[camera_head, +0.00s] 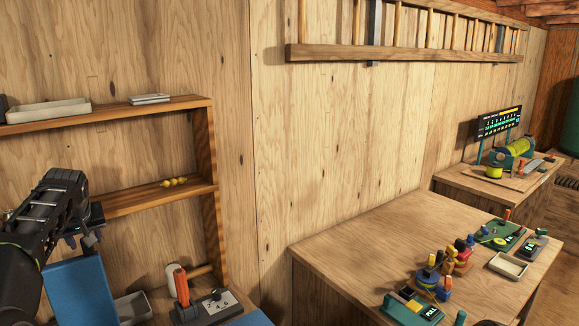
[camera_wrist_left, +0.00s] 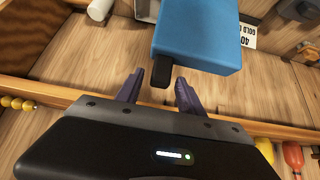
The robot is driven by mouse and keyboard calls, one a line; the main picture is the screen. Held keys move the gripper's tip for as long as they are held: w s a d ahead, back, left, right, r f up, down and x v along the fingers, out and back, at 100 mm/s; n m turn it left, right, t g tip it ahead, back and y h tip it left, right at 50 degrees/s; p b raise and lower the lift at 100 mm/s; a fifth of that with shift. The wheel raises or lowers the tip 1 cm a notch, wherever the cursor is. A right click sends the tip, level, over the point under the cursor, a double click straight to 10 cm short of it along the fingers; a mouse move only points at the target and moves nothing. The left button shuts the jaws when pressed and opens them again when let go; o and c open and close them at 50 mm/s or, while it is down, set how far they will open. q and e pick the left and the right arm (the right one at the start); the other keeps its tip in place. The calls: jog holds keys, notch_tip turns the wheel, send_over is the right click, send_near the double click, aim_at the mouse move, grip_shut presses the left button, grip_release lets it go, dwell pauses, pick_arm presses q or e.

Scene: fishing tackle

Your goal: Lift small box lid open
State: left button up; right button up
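A blue box (camera_head: 84,290) stands at the lower left of the head view, below my left gripper. In the wrist view its blue surface (camera_wrist_left: 200,38) fills the top middle, with a dark tab (camera_wrist_left: 162,71) sticking out toward me. My left gripper (camera_wrist_left: 159,78) is open, its two purple-grey fingers on either side of the tab's end, with gaps visible. In the head view the left gripper (camera_head: 88,234) is small and partly dark. Whether the lid is raised I cannot tell. My right gripper is not in view.
A wooden shelf (camera_head: 110,116) with a pale tray (camera_head: 48,110) and yellow balls (camera_head: 174,182) stands behind the arm. An orange-handled item (camera_head: 181,288) and a small panel (camera_head: 216,305) sit right of the box. A workbench (camera_head: 360,240) with tackle stands at right.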

pick_arm(q)
jog(key=o, duration=0.3)
jog(key=shift+r, duration=0.1)
jog(key=v, duration=0.6)
jog(key=shift+s+d+r, duration=0.2)
jog(key=shift+s+r, duration=0.05)
dwell(0.4)
